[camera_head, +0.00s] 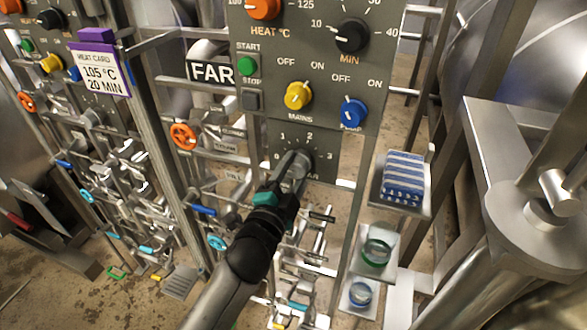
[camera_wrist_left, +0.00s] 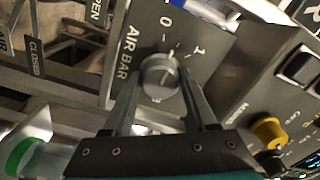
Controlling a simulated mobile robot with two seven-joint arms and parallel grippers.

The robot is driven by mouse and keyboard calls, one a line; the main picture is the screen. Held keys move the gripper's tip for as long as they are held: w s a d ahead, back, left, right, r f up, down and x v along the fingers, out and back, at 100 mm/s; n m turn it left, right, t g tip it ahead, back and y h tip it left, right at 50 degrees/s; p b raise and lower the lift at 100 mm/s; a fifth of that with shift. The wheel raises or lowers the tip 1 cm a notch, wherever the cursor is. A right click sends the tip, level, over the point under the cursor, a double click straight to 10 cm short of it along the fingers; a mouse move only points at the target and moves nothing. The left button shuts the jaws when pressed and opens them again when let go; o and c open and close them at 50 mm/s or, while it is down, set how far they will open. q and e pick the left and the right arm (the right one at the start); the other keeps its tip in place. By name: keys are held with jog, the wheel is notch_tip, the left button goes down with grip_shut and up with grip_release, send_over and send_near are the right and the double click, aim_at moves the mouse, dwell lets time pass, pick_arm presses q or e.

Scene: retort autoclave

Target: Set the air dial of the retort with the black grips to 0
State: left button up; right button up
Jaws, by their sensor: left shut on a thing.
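The grey air dial (camera_wrist_left: 160,77) is a round knob on a dark grey panel marked "AIR BAR", with 0 and 1 printed around it. In the head view its scale runs 0 to 3 low on the control panel (camera_head: 290,28), and the knob is mostly hidden by my gripper. My left gripper (camera_head: 295,163) reaches up to it from below. In the left wrist view my left gripper (camera_wrist_left: 158,85) has one finger on each side of the knob and is shut on it. A short pale mark shows on the knob; its exact reading is unclear. My right gripper is out of view.
Above the dial sit a yellow mains knob (camera_head: 298,96), a blue knob (camera_head: 353,112) and a green start button (camera_head: 247,66). A "FAR" sign (camera_head: 211,72) and orange handwheel (camera_head: 184,136) are left. Small shelves with a striped blue-white stack (camera_head: 404,175) stand right.

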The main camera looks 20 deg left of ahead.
pick_arm(q)
jog(key=shift+n+p, duration=0.55)
jog(key=shift+n, duration=1.15)
jog(key=o, duration=1.4)
jog(key=shift+c, duration=0.2)
jog(key=s+b, duration=0.1)
jog(key=s, duration=1.4)
jog(key=shift+a, duration=0.25)
jog(key=shift+s, duration=0.1)
